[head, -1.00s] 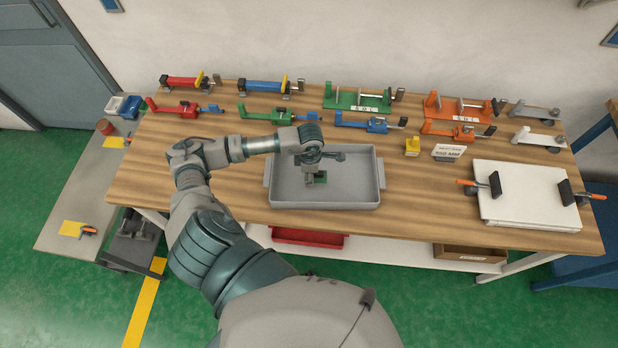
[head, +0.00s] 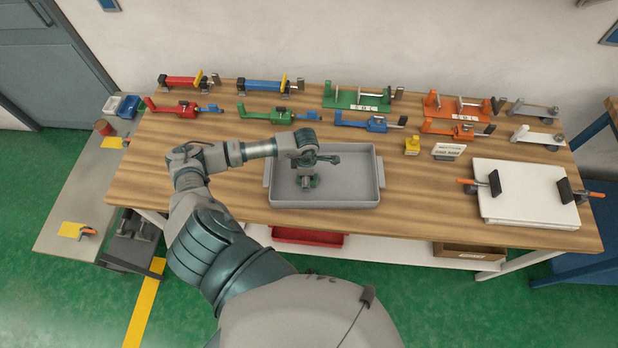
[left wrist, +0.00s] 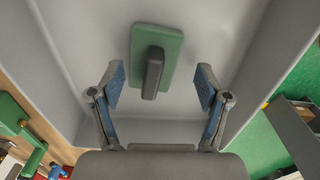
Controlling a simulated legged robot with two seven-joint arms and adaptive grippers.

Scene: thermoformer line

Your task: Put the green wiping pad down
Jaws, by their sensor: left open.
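The green wiping pad (left wrist: 172,42) lies flat on the floor of the grey tray (head: 372,190), with its dark grey block handle (left wrist: 153,74) facing up toward my left wrist camera. My left gripper (left wrist: 160,88) is open, with one blue-padded finger on each side of the handle and a visible gap to both. In the head view my left gripper (head: 308,183) is over the middle of the tray and hides most of the pad; only small bits of green show around the fingers. My right gripper is not in view.
Several coloured clamps, such as a green one (head: 265,114), stand in rows behind the tray. A white board (head: 520,200) with clamps lies farther right. Bare wood (head: 425,195) is free between tray and board.

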